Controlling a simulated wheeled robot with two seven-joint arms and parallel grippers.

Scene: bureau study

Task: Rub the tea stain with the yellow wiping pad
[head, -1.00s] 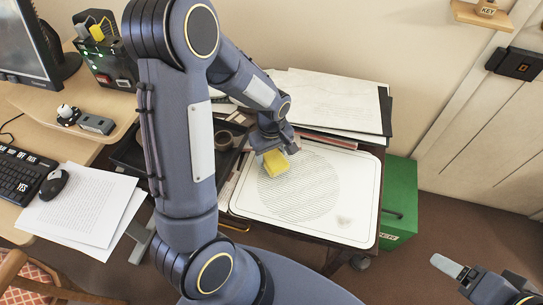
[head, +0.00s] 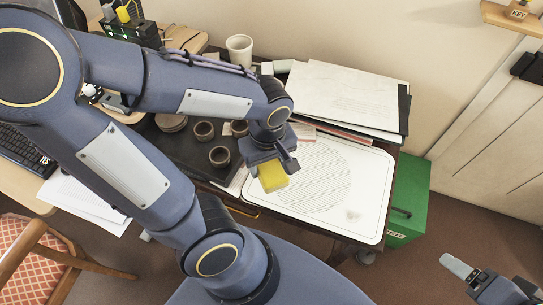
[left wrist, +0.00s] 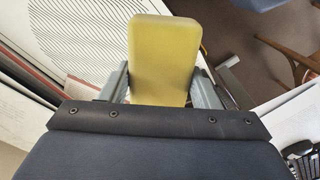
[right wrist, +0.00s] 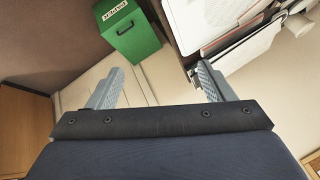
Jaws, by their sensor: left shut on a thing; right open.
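The yellow wiping pad (head: 274,180) is held in my left gripper (head: 270,164), at the left part of the white sheet or board (head: 362,172). It also shows upright between the fingers in the left wrist view (left wrist: 165,55). I cannot tell whether the pad touches the board. The board bears a large round patch of fine dark lines (head: 318,180). A small faint smudge (head: 353,214) lies near its lower right corner; I cannot tell whether this is the tea stain. My right gripper (right wrist: 158,80) is open and empty, away from the desk.
A dark tray (head: 180,150) with several small cups lies left of the board, and a white mug (head: 239,50) stands behind. Stacked papers (head: 345,95) lie at the back. A green box (head: 408,200) stands right of the desk. A chair (head: 35,250) is at the left.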

